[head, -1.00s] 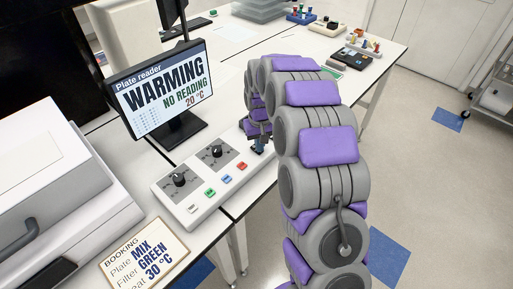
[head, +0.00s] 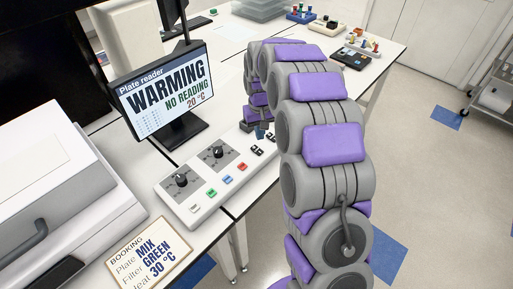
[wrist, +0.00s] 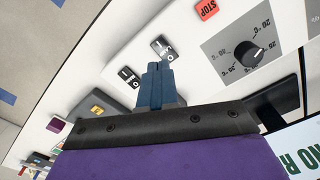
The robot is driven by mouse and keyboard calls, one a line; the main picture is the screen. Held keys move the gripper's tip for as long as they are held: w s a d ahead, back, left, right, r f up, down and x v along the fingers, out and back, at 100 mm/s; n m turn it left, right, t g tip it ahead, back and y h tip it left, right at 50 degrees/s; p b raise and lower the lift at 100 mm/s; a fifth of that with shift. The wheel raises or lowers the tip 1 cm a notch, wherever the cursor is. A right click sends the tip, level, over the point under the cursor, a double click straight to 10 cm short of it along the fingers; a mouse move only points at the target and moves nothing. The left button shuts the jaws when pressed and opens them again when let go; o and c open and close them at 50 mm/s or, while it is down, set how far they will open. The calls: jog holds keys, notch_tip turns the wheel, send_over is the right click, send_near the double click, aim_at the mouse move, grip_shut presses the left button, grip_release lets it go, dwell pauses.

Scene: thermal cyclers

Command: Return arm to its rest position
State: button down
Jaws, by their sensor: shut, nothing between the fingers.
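My arm is grey with purple pads and reaches over the bench from the right in the head view. My gripper (head: 261,133) is at the right end of the control panel (head: 194,213), near the black rocker switches (head: 257,151). In the wrist view its blue fingers (wrist: 158,68) are shut together with nothing between them. They appear just over the panel beside two rocker switches (wrist: 161,47). The head view is too small to show the gap below the tips.
A plate reader screen (head: 160,88) reads "WARMING, NO READING, 20 °C". The panel has two dials and coloured buttons. A booking card (head: 148,255) lies in front, with a grey instrument (head: 60,190) at left. Coloured items stand at the far end.

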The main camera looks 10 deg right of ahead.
dwell(0.4)
jog(key=s+r, duration=0.5)
jog(key=s, duration=0.4)
jog(key=s+r, duration=0.4)
jog(key=s, duration=0.6)
jog(key=s+m+g, duration=0.1)
jog(key=s, duration=2.2)
jog(key=shift+g, duration=0.4)
